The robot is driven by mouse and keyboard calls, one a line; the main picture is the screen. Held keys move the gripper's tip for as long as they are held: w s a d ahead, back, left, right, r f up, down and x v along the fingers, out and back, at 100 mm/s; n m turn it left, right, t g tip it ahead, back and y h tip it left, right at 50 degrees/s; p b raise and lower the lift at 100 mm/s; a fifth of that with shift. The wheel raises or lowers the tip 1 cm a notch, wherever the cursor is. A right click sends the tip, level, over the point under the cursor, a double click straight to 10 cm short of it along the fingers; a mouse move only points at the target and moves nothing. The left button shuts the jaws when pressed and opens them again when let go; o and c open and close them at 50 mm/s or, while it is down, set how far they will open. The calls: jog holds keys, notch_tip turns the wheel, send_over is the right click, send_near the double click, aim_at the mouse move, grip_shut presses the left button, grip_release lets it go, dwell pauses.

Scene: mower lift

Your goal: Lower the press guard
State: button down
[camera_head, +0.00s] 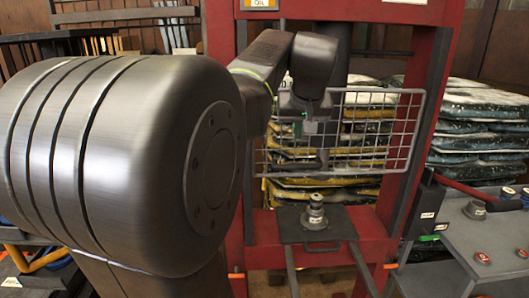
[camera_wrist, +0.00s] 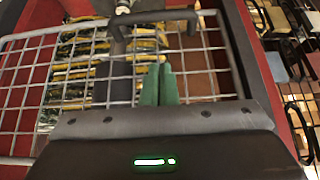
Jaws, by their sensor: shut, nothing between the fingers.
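The press guard (camera_head: 385,132) is a grey wire-mesh panel between the red uprights of the press. Its lower edge hangs above the dark plate (camera_head: 290,228), with a gap between them. A dark bar handle (camera_head: 292,166) is at the guard's lower part; in the wrist view the handle (camera_wrist: 156,16) is near the top, beyond the fingertips. My gripper (camera_head: 299,128) is in front of the mesh, partly hidden by my wrist. In the wrist view its green fingers (camera_wrist: 160,68) are together and empty, short of the handle. I cannot tell whether they touch the mesh.
A metal fitting (camera_head: 315,210) stands on the plate below the guard. The red press frame (camera_head: 228,178) flanks the opening. Stacked sacks (camera_head: 480,130) are behind it. A grey bench (camera_head: 470,245) with red knobs is at the right. My arm covers much of the left.

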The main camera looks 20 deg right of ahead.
send_over(295, 165)
notch_tip(295, 165, down, 6)
jog(key=shift+r+p, duration=0.15)
jog(key=shift+p, duration=0.25)
jog(key=shift+s+f, duration=0.3)
jog(key=shift+f, duration=0.55)
jog(key=shift+f, duration=0.1)
